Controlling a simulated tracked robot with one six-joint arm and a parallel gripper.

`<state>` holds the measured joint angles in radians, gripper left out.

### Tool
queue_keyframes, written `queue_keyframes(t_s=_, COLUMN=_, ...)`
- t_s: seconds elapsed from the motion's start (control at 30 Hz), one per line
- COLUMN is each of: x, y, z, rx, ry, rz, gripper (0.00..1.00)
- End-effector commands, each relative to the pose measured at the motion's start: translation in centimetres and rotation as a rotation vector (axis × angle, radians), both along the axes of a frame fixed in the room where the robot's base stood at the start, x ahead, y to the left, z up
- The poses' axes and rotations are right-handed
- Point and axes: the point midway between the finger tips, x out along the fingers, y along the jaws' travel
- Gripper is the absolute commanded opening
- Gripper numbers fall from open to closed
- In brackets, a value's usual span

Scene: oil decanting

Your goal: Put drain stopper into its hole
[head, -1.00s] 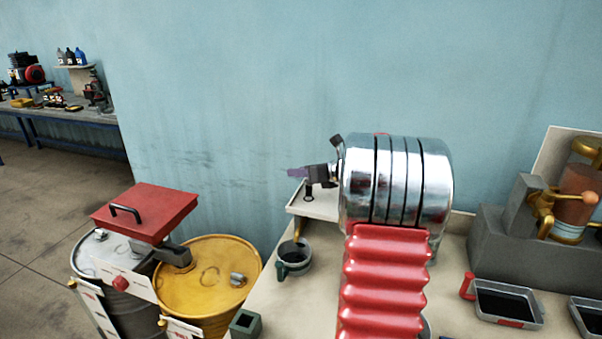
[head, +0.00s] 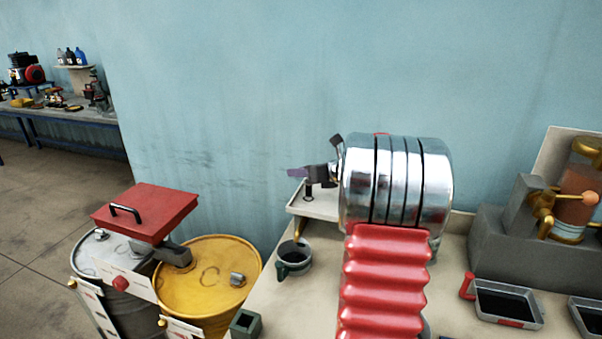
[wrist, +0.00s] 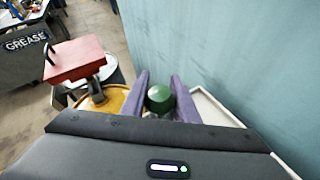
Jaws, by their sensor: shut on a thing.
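My gripper (head: 297,172) reaches out over the white drain tray (head: 325,207) at the back left of the bench, and my arm hides the tray's right part. In the wrist view its two purple fingers (wrist: 160,80) are shut on a round green knob (wrist: 159,98), which looks like the top of the drain stopper. In the head view a dark upright stem (head: 308,191) shows below the gripper, over the tray. I cannot tell whether its lower end is in the hole or just above it.
A dark mug (head: 293,258) stands below the tray's front. Left of the bench are a yellow drum (head: 225,262) and a grey drum with a red lidded box (head: 150,212) above. Black pans (head: 505,302) lie at the right. The blue wall is close behind the tray.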

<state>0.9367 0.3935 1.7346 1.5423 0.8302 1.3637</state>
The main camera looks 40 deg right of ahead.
Motion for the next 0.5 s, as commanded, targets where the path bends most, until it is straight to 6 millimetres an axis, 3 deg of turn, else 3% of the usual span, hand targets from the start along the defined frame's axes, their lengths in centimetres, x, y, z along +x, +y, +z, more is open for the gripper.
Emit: queue_keyframes(t_s=0.5, x=0.0, y=-0.02, z=-0.6, rx=0.001, ry=0.0, rz=0.0, gripper=0.02)
